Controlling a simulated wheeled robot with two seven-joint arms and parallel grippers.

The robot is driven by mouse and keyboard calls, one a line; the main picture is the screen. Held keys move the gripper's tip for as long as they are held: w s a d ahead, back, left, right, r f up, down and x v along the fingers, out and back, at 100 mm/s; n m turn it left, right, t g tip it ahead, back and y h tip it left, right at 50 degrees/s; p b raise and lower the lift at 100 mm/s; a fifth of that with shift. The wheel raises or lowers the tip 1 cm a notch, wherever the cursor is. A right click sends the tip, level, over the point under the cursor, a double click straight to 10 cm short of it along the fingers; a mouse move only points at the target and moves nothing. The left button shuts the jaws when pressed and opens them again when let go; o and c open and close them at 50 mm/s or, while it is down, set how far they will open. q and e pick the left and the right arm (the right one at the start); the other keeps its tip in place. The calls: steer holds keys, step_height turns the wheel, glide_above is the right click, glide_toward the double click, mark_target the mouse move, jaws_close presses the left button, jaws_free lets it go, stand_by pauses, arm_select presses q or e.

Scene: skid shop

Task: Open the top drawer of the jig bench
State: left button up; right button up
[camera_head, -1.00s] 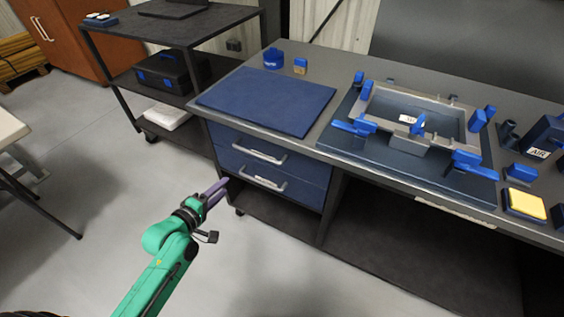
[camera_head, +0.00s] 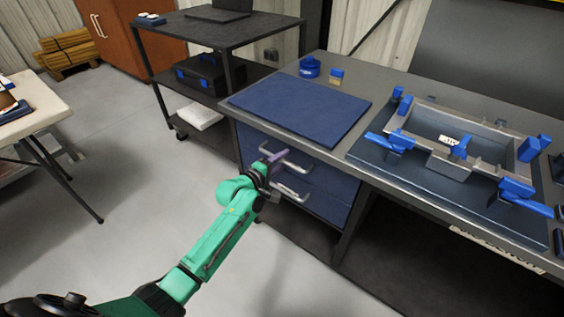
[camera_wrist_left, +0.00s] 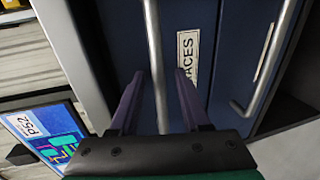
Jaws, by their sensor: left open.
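The jig bench (camera_head: 375,85) has blue drawers under its blue mat. The top drawer (camera_head: 328,174) appears closed. Its bar handle (camera_head: 299,166) is partly hidden by my left gripper (camera_head: 277,160) in the head view. In the left wrist view, the open purple fingers (camera_wrist_left: 158,100) stand on either side of this handle (camera_wrist_left: 154,45), with the bar running between them. I cannot tell whether either finger touches it. The lower drawer's handle (camera_head: 290,192) is just below; it also shows at right in the wrist view (camera_wrist_left: 268,65). My right gripper is out of view.
The blue mat (camera_head: 300,105) and a jig with blue clamps (camera_head: 450,145) lie on the bench top. A dark shelf cart (camera_head: 215,30) stands left of the bench. A folding table (camera_head: 40,105) is at far left. The floor before the drawers is clear.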

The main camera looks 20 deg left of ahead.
arm_select(q)
jaws_close()
stand_by(1.4)
